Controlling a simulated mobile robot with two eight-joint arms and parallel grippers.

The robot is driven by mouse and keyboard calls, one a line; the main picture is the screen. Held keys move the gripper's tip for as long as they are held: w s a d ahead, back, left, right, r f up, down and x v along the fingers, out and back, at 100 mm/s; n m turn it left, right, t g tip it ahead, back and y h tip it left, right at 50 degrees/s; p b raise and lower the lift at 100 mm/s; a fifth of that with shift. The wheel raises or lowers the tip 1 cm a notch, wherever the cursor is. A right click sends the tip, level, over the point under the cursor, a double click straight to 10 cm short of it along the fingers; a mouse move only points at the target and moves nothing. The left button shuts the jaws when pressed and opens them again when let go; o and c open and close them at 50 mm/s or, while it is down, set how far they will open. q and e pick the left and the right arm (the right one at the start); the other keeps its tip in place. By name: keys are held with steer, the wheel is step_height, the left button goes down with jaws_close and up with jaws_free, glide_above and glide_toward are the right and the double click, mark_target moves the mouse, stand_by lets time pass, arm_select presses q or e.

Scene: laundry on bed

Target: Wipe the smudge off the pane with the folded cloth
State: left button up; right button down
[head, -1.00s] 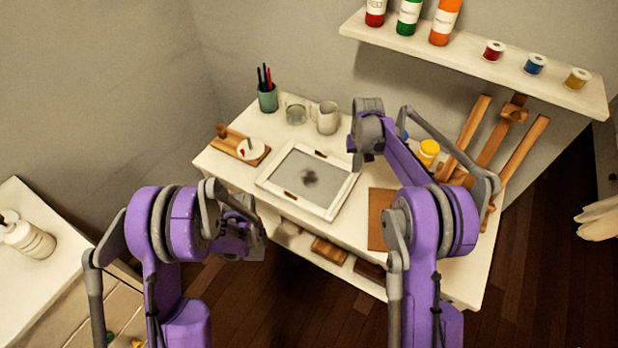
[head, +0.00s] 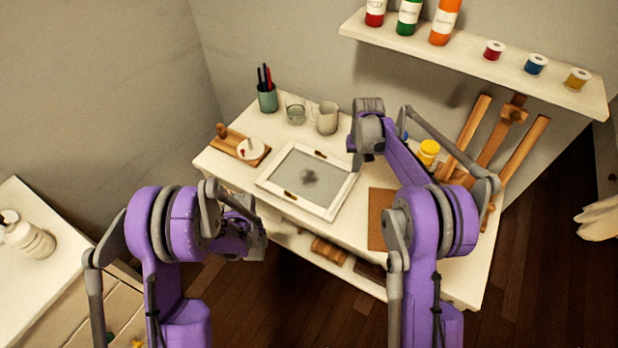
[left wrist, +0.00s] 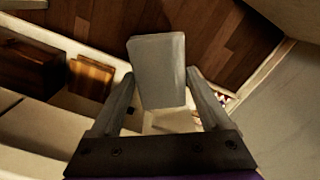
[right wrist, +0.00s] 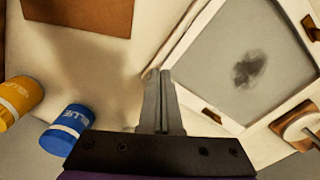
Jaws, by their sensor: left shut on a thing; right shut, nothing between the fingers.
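The white-framed pane (head: 330,212) lies flat on the white table. A grey smudge (head: 309,177) is near the middle of its glass and shows in the right wrist view (right wrist: 249,70). My left gripper (left wrist: 160,95) is shut on a pale grey block-like piece, which looks like the folded cloth (left wrist: 158,65). It is held in front of the table's near left edge, apart from the pane. In the head view my left fingers are mostly hidden by the arm. My right gripper (right wrist: 160,75) is shut and empty, above the table beside the pane's frame.
Behind the pane are a pen cup (head: 267,97), a glass (head: 295,113) and a white mug (head: 325,118). A wooden board with a dish (head: 250,149) is at left. Yellow (right wrist: 20,98) and blue (right wrist: 68,128) jars and a brown sheet (head: 381,217) are at right.

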arm_select(q)
steer(key=shift+s+f+b, duration=0.15)
steer(key=shift+f+b, duration=0.2)
steer(key=shift+f, duration=0.1)
arm_select(e)
steer(key=shift+f, duration=0.6)
